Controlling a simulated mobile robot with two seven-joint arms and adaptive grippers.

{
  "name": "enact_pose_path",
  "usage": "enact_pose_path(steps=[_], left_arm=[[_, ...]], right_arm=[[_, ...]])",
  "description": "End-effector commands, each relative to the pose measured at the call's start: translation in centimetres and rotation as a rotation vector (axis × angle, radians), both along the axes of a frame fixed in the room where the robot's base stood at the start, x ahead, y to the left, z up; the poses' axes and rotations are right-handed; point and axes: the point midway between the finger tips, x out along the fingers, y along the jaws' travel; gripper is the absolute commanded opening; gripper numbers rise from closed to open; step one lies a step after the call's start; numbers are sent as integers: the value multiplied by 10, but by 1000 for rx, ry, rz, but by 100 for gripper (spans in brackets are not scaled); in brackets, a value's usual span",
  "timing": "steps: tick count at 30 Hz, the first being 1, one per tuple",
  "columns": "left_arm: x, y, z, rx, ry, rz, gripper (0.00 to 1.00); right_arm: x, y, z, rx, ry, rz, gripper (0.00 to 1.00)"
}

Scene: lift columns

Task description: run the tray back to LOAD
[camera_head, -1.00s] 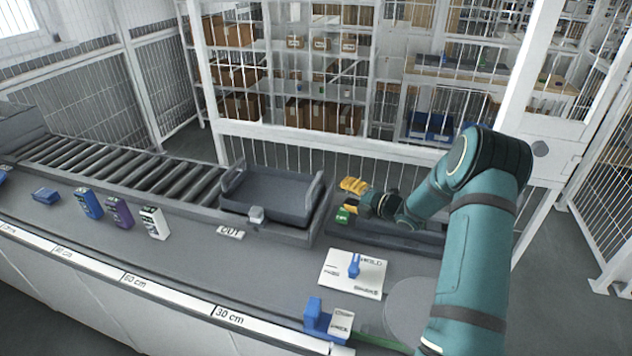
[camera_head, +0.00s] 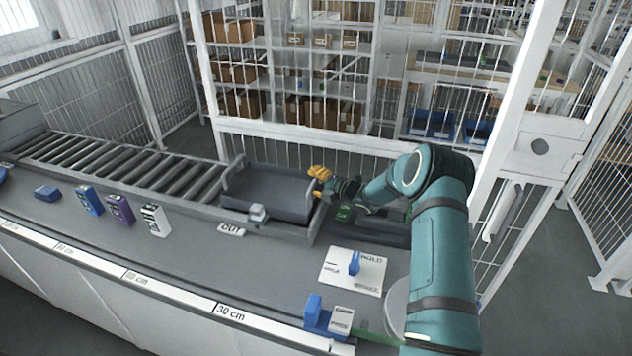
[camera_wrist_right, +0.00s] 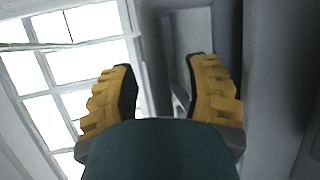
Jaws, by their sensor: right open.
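The dark grey tray (camera_head: 270,190) sits at the right end of the roller conveyor, beside the OUT label (camera_head: 230,229). My right gripper (camera_head: 320,180), with yellow fingers, is at the tray's right rim. Its fingers are apart in the right wrist view (camera_wrist_right: 165,85), with a grey surface behind the gap. I cannot tell whether a finger touches the tray. A small light grey block (camera_head: 258,212) is at the tray's front edge. My left gripper is not in view.
The roller conveyor (camera_head: 130,170) is clear left of the tray. Blue (camera_head: 89,200), purple (camera_head: 119,209) and white (camera_head: 155,219) boxes stand in front of it. A white card with a blue lever (camera_head: 354,262) and a blue block (camera_head: 318,314) are nearer. A mesh fence stands behind.

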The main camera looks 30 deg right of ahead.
Motion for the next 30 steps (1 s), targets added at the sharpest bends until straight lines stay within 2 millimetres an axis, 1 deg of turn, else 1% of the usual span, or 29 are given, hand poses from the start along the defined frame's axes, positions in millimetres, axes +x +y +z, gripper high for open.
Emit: enact_pose_path(steps=[2, 3, 5, 6, 7, 8, 18, 22, 26, 30], left_arm=[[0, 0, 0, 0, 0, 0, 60], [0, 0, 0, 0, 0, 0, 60], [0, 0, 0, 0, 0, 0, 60], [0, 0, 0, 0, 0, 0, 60], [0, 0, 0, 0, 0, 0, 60], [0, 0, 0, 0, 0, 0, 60], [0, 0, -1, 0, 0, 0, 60], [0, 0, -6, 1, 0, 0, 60], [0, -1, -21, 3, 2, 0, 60], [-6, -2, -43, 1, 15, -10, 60]], right_arm=[[0, 0, 0, 0, 0, 0, 48], [0, 0, 0, 0, 0, 0, 50], [0, 0, 0, 0, 1, 0, 29], [0, 0, 0, 0, 1, 0, 15], [0, 0, 0, 0, 1, 0, 4], [0, 0, 0, 0, 1, 0, 0], [0, 0, 0, 0, 0, 0, 0], [5, 5, -1, -1, -1, 0, 0], [19, 17, -2, -1, -4, 4, 0], [43, 38, -4, -1, -6, 5, 0]])
